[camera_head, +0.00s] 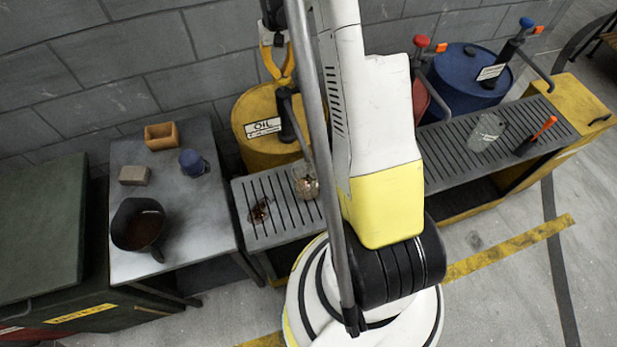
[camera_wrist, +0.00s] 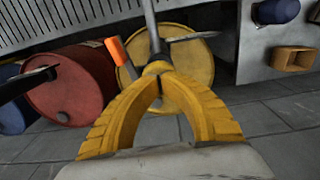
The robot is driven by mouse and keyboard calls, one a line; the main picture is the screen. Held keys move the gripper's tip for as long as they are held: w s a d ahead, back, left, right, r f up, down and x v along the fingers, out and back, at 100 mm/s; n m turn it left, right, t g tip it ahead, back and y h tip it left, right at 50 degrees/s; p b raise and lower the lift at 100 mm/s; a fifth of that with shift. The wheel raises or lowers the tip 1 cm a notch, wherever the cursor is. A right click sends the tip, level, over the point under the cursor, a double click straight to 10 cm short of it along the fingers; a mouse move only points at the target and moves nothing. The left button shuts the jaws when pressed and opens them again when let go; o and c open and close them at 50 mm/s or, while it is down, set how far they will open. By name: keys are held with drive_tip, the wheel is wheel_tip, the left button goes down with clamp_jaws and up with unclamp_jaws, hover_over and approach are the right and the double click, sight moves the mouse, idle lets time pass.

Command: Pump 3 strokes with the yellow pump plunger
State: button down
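The yellow drum (camera_head: 249,107) carries an OIL label and stands against the wall. Its dark pump (camera_head: 289,115) rises from the lid, with a spout toward the grated bench. My gripper (camera_head: 281,77) is above this pump, its yellow fingers pointing down. In the wrist view my gripper (camera_wrist: 158,82) has its fingertips closed together around the yellow plunger knob (camera_wrist: 157,68), at the end of the grey pump rod (camera_wrist: 150,28). The knob and fingers are alike in colour, so the contact is partly hidden. A glass jar (camera_head: 305,182) stands on the grate below the spout.
A dark oil stain (camera_head: 260,211) lies left of the jar. A red-handled pump (camera_head: 421,41) and a blue-handled pump (camera_head: 526,23) stand right. My arm hides the bench's middle.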

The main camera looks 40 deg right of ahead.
drive_tip(key=shift+f+b, duration=1.05)
drive_tip(key=shift+f, duration=0.3)
idle(0.5)
drive_tip(key=shift+r, duration=0.15)
drive_tip(key=shift+r+p, duration=2.75)
drive_tip(key=shift+r, duration=1.75)
drive_tip(key=shift+f, duration=0.25)
drive_tip(key=shift+f+b, duration=2.5)
drive_tip(key=shift+f, duration=0.6)
drive_tip(key=shift+f+b, duration=0.8)
drive_tip(key=shift+f, duration=0.25)
